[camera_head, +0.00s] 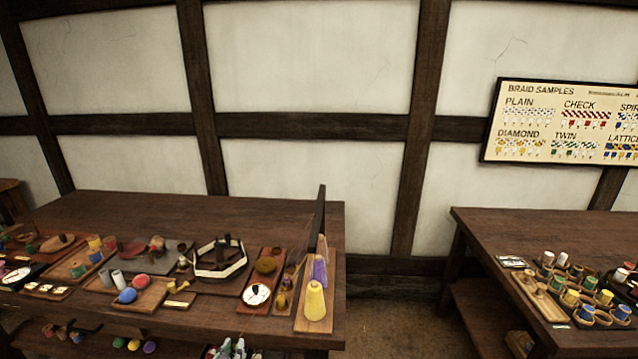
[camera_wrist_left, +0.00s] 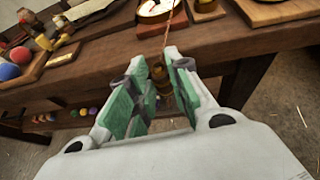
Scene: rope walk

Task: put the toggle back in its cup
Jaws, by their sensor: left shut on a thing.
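My left gripper (camera_head: 233,348) shows at the bottom of the head view, in front of the table's front edge. In the left wrist view my left gripper (camera_wrist_left: 158,92) has its green-padded fingers around a small brown and brass-coloured toggle (camera_wrist_left: 160,73). A thin reddish cord rises from the toggle past the table edge. A small brass-coloured cup (camera_wrist_left: 206,6) stands on the table beyond the fingers, apart from the toggle. It also appears as a small cup (camera_head: 282,301) near the table's front right in the head view; its inside is too small to tell. My right gripper is out of view.
The left table (camera_head: 130,210) holds a white dial (camera_head: 257,294) on a board, a yellow cone (camera_head: 315,300), a purple cone (camera_head: 320,270) and an upright dark panel. A lower shelf holds coloured balls. The right table (camera_head: 490,225) holds several spools. Floor between the tables is open.

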